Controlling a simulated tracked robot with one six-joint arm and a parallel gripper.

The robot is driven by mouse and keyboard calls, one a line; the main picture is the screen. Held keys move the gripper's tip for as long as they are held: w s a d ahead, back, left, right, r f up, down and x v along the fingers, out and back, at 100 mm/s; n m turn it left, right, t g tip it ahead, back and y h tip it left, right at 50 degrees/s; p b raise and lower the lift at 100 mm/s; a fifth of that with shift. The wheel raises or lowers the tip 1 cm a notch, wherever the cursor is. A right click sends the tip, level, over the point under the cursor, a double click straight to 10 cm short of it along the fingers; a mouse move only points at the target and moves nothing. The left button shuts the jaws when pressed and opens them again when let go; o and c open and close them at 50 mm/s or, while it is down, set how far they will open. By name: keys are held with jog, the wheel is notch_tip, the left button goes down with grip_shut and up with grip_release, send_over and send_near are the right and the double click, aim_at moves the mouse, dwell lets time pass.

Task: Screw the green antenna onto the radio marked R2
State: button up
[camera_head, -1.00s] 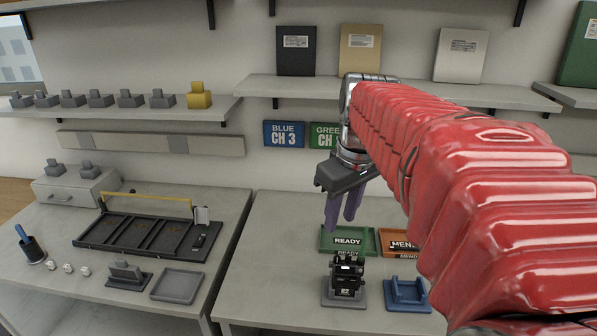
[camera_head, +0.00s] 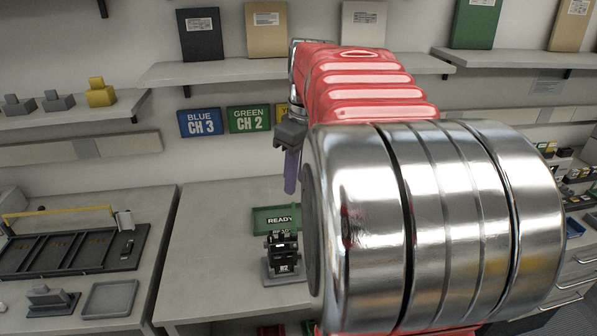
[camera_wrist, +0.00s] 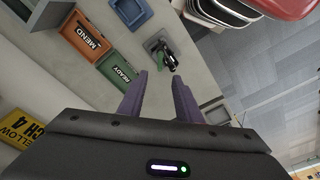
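The radio marked R2 (camera_head: 284,254) stands upright in a small grey stand on the right-hand table. The radio also shows in the wrist view (camera_wrist: 170,59), beyond my fingertips. In the head view my gripper (camera_head: 290,172) hangs above and behind the radio, clear of the table.
A green READY tray (camera_head: 262,219) lies behind the radio, and an orange MEND tray (camera_wrist: 85,37) is beside it. A black rack (camera_head: 75,252) and a grey tray (camera_head: 108,298) stand on the left table. Small items and blue bins (camera_head: 574,227) are at far right. My arm blocks the middle right.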

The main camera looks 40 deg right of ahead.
aim_at(292, 229)
jog(key=f, duration=0.4)
jog(key=w+f, duration=0.1)
jog(key=f, duration=0.7)
jog(key=shift+w+a+f, duration=0.15)
jog(key=shift+w+f, duration=0.15)
jog(key=shift+f, duration=0.05)
grip_shut()
